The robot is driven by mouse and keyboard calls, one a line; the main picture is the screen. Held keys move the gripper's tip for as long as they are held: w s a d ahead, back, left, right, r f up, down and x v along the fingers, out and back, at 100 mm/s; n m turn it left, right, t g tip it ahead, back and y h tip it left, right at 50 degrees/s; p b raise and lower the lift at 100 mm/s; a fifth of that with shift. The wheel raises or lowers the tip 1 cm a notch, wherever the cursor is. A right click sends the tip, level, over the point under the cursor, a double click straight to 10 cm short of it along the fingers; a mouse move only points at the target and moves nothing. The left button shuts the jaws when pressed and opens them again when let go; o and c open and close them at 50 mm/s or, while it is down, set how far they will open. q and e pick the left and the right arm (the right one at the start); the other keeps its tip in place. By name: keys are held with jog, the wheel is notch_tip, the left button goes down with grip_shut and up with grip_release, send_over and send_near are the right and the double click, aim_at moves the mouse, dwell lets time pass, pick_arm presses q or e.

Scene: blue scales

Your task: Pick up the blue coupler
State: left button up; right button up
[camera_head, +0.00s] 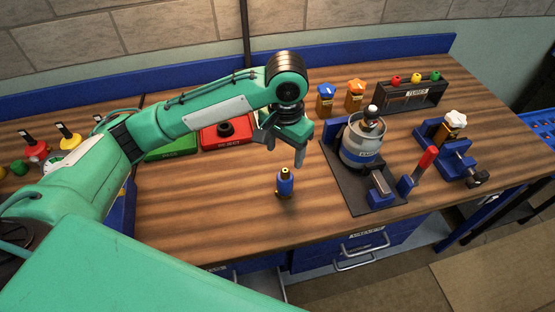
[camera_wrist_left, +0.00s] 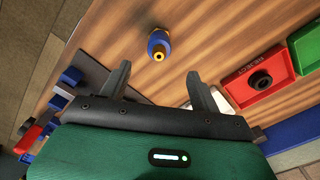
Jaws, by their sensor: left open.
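The blue coupler (camera_head: 285,183), a small blue cylinder with brass ends, stands upright on the wooden bench near its front edge. It also shows in the left wrist view (camera_wrist_left: 158,42), ahead of the fingers and apart from them. My left gripper (camera_head: 286,156) is open and empty, above and behind the coupler, pointing down. Its two fingers also show in the left wrist view (camera_wrist_left: 160,85), with a clear gap between them. My right gripper is in neither view.
A grey canister (camera_head: 360,148) on a dark plate (camera_head: 340,190) stands right of the coupler, with a red-handled lever (camera_head: 427,158). A red tray (camera_head: 215,138) marked REJECT and a green tray (camera_head: 170,152) lie behind left. The bench left of the coupler is clear.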

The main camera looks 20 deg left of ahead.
aim_at(284, 170)
pick_arm(q)
jog(key=shift+w+a+f, duration=0.1)
jog(key=shift+w+f, duration=0.05)
notch_tip(284, 170, down, 7)
jog(key=shift+p, duration=0.45)
jog(key=shift+f, duration=0.9)
jog(key=f, duration=0.1)
jog(key=f+p, duration=0.1)
jog(key=f, duration=0.1)
jog(key=shift+d+f, duration=0.2)
jog(key=shift+f, duration=0.1)
jog(key=shift+f+p, duration=0.3)
jog(key=shift+f, duration=0.15)
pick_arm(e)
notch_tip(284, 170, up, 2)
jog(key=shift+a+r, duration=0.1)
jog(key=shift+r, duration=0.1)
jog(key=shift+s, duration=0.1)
